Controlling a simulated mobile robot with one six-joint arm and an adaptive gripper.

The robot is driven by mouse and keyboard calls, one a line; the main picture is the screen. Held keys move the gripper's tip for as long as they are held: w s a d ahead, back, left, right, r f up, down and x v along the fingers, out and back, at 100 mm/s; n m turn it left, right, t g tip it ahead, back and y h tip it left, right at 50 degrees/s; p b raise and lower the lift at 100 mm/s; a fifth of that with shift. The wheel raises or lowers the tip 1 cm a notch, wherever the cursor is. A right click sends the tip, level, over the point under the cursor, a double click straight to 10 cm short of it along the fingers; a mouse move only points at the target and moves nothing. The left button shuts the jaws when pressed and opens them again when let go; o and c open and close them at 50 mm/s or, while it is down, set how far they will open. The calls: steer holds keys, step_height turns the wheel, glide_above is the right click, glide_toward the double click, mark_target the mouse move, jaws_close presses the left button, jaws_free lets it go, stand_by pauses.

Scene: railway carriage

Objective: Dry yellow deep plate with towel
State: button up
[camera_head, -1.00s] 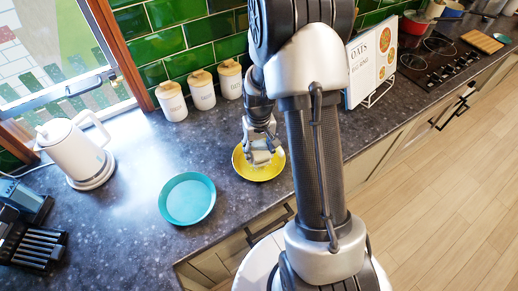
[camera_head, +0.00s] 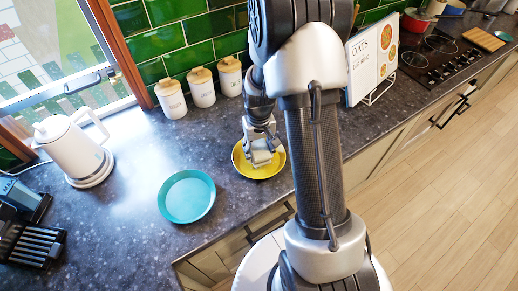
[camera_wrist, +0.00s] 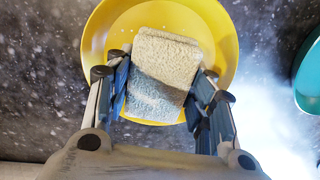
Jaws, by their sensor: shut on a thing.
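The yellow deep plate (camera_head: 243,164) stands on the dark counter, partly hidden by my gripper in the head view. In the wrist view the yellow deep plate (camera_wrist: 205,25) lies right below the fingers. My gripper (camera_head: 260,160) is over the plate; in the wrist view my gripper (camera_wrist: 160,85) is shut on a folded whitish towel (camera_wrist: 165,62). The towel is between the two fingers, over the inside of the plate. Whether it touches the plate's bottom cannot be told for certain.
A teal plate (camera_head: 187,196) lies on the counter left of the yellow plate. A white kettle (camera_head: 75,152), three white canisters (camera_head: 202,88), a cookbook on a stand (camera_head: 371,62) and a dark rack (camera_head: 30,243) stand around. The counter's front edge is close to the plates.

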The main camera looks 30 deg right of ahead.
steer(key=shift+f+b, duration=0.75)
steer(key=shift+f, duration=0.4)
